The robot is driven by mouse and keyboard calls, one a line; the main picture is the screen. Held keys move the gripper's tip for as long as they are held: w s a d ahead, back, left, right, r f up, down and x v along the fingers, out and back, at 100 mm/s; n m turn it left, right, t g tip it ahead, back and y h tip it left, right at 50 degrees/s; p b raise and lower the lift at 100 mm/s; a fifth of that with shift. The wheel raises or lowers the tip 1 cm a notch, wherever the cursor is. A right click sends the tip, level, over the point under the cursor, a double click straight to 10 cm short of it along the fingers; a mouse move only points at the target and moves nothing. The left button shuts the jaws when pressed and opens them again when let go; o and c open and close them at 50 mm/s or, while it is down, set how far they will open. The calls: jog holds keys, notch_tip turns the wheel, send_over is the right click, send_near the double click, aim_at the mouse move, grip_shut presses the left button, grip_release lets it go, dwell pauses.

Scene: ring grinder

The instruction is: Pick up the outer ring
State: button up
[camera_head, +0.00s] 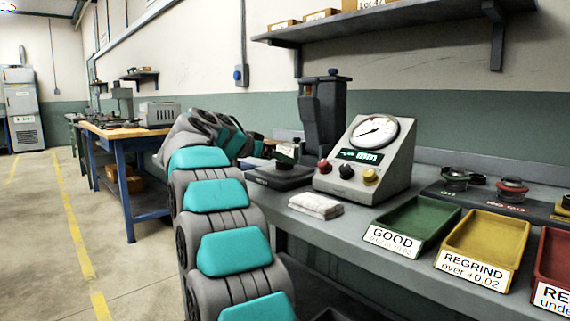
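I cannot make out the outer ring for certain. My arm rises through the middle of the view and bends over at its far end, beside the dark gauge stand (323,112). My gripper is hidden behind my own arm links, so its fingers and anything between them do not show. A small dark and pale green piece (287,152) sits at the stand's base, partly beside my arm. Green-banded (455,178) and red-banded (511,190) round pieces stand on a dark tray at the right.
A grey gauge box (367,158) with a dial stands on the workbench (345,226). A folded white cloth (316,205) lies before it. Green (418,222), yellow (487,246) and red (558,265) bins line the front edge. A shelf (390,22) overhangs the bench. Floor is clear at left.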

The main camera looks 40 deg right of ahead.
jog(key=x, duration=0.3)
jog(key=shift+d+p, duration=0.3)
jog(key=shift+c, duration=0.4)
grip_shut()
